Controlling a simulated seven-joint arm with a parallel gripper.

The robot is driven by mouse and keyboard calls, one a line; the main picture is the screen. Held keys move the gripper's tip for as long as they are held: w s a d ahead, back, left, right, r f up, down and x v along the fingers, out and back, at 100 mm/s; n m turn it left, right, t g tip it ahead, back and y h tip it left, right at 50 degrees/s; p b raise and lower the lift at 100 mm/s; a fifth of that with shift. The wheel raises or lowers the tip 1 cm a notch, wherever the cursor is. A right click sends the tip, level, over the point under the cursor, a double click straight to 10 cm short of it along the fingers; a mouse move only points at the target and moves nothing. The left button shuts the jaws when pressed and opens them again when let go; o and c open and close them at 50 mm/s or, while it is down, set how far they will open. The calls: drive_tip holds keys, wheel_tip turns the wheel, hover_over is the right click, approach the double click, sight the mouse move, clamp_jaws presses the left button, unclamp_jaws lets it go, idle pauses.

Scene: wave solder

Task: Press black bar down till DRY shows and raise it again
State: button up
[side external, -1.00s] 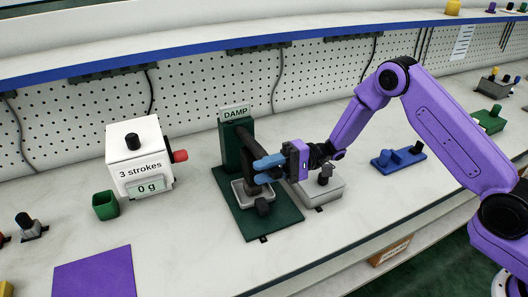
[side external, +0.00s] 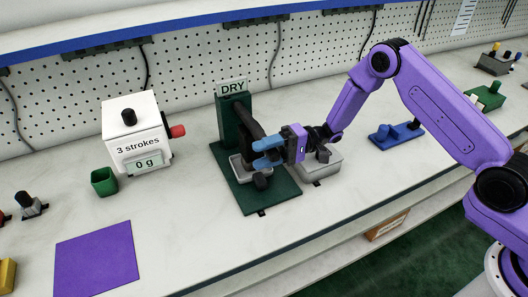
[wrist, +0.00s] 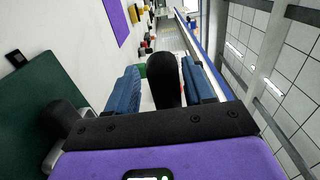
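The dark green press (side external: 233,122) stands on a green base plate (side external: 277,198), and its sign (side external: 232,87) reads DRY. Its black bar (side external: 246,128) slopes down from the upright toward my gripper (side external: 268,153). A pale tray (side external: 238,166) sits under the bar. In the wrist view the rounded black bar (wrist: 164,80) lies between my two blue fingers (wrist: 162,88). The fingers stand apart, with a narrow gap showing beside the bar, so my gripper looks open around it. Contact at the far side of the bar is hidden.
A white box (side external: 132,130) marked "3 strokes" and "0 g", with a red knob (side external: 178,131), stands left of the press. A green cup (side external: 104,181) and purple mat (side external: 96,258) are nearby. A grey block (side external: 322,165) sits close behind my gripper.

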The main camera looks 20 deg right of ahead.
drive_tip(key=shift+r, duration=0.1)
drive_tip(key=d, duration=1.7)
drive_tip(key=shift+d, duration=0.25)
idle(1.5)
